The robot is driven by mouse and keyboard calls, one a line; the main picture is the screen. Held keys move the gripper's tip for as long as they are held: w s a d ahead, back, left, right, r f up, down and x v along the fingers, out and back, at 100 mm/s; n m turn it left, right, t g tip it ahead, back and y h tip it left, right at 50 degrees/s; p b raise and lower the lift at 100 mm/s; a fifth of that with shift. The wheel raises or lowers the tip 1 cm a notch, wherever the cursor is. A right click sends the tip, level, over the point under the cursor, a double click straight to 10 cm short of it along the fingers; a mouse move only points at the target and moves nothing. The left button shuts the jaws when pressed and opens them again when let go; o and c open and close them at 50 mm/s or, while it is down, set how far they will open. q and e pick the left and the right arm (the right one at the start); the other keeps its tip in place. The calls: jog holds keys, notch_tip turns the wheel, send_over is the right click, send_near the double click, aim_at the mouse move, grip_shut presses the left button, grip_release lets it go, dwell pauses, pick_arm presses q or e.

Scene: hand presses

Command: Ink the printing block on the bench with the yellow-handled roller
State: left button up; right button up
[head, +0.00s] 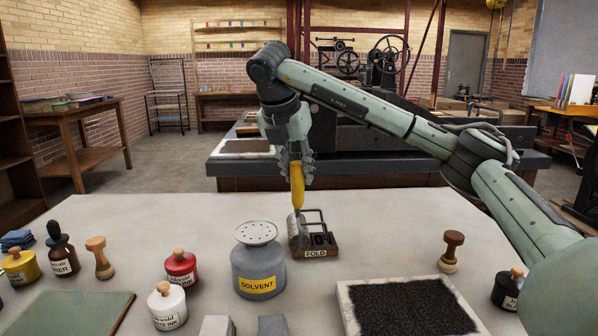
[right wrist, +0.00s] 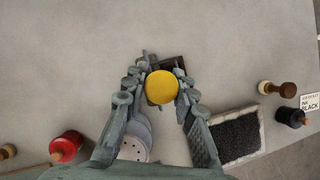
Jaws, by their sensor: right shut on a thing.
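The yellow-handled roller (head: 298,188) is held upright in my right gripper (head: 298,170). The fingers are shut around the handle, whose round yellow end (right wrist: 162,87) shows between them in the right wrist view. The roller's lower end is at a small dark wooden stand (head: 318,250) labelled FOLD; I cannot tell whether it touches. A black, rough-surfaced slab in a pale frame (head: 345,296) lies to the right on the bench; it also shows in the right wrist view (right wrist: 236,137). I cannot tell for certain which thing is the printing block. My left gripper is not in view.
A grey SOLVENT can (head: 258,265) stands just left of the stand. A wooden-handled stamp (head: 450,251) and a black ink jar (head: 507,288) stand at the right. The bench's back is clear.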

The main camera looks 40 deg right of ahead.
jog(key=shift+r, duration=2.45)
